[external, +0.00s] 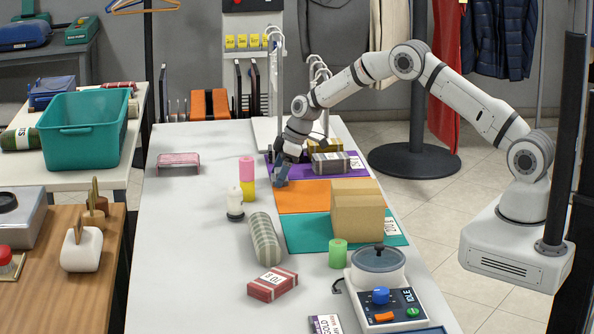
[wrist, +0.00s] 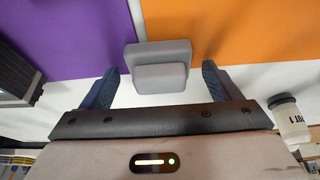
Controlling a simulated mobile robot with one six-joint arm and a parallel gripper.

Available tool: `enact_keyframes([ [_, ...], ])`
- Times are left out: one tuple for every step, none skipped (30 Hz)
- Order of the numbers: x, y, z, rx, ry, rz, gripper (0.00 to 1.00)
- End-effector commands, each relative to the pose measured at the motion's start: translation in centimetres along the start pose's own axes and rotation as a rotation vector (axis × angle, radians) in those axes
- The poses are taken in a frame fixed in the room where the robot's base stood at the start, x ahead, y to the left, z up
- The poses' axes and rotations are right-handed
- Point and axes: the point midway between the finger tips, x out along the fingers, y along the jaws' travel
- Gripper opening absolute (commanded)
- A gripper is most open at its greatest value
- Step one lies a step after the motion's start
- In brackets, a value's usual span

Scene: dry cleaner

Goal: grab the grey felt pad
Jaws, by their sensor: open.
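The grey felt pad (wrist: 158,52) shows in the wrist view as a flat grey piece with a smaller grey block on it. It appears to lie at the white gap between a purple mat (wrist: 62,38) and an orange mat (wrist: 235,28). My gripper (wrist: 161,74) is open, with one blue finger on each side of the pad and clear space between each finger and it. In the external view my gripper (external: 281,176) is low over the table by the purple mat's left corner. I cannot make out the pad there.
A cardboard box (external: 358,212) sits on the teal mat (external: 309,234). The table's left part (external: 185,240) is mostly clear.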

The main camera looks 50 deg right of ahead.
Motion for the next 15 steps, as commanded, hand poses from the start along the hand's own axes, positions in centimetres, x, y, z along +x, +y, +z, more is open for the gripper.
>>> enact_keyframes([
  [0.01,0.00,-0.01,0.000,0.000,0.000,0.84],
  [0.00,0.00,0.00,0.000,0.000,0.000,0.84],
  [0.00,0.00,0.00,0.000,0.000,0.000,0.84],
  [0.00,0.00,0.00,0.000,0.000,0.000,0.84],
  [0.00,0.00,0.00,0.000,0.000,0.000,0.81],
  [-0.01,0.00,0.01,0.000,0.000,0.000,0.78],
  [-0.01,0.00,0.01,0.000,0.000,0.000,0.75],
  [-0.01,0.00,0.01,0.000,0.000,0.000,0.73],
  [-0.02,0.00,0.01,0.000,0.000,0.000,0.70],
  [-0.02,0.01,0.00,0.000,0.000,0.000,0.67],
  [-0.02,0.01,0.01,0.001,0.000,0.000,0.65],
  [-0.02,0.01,0.01,0.001,0.000,0.000,0.62],
  [-0.03,0.01,0.01,0.001,0.000,0.000,0.59],
  [-0.03,0.01,0.01,0.001,0.000,0.000,0.57],
  [-0.03,0.01,0.01,0.001,0.000,0.000,0.53],
])
